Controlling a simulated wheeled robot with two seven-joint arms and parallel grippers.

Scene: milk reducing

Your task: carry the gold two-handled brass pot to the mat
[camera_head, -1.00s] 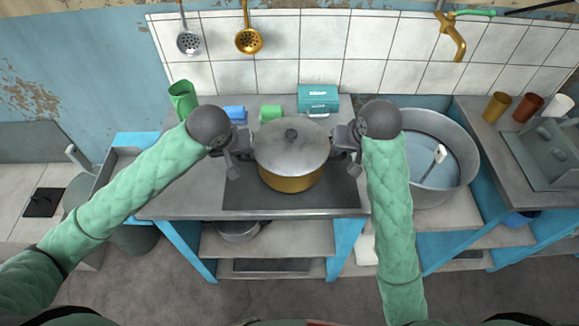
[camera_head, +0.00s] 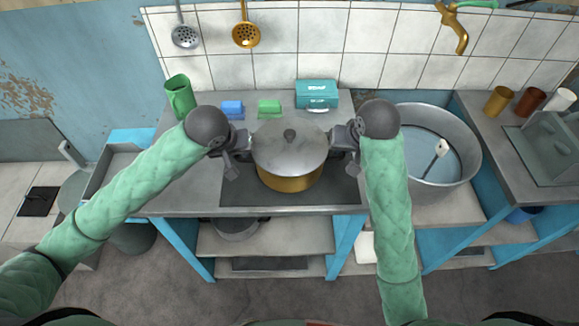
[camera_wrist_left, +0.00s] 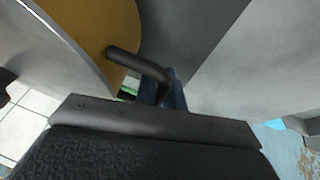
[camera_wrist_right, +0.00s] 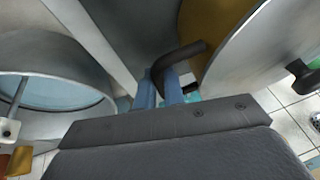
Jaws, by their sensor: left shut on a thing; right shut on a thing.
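The gold brass pot (camera_head: 290,181) with a grey lid (camera_head: 288,148) is upright between my grippers at mid counter. My left gripper (camera_head: 243,142) is shut on its left handle. The dark handle (camera_wrist_left: 142,66) shows between the fingers in the left wrist view. My right gripper (camera_head: 338,141) is shut on the other handle (camera_wrist_right: 178,57), seen in the right wrist view. A dark mat (camera_head: 240,194) lies on the counter below the pot. The pot hides its middle, and I cannot tell whether the pot touches it.
A large metal basin (camera_head: 470,160) stands right of my right gripper. Behind the pot are a blue sponge (camera_head: 232,109), a green sponge (camera_head: 270,108) and a teal box (camera_head: 317,93). A green mug (camera_head: 179,94) stands at the back left. Several cups stand far right.

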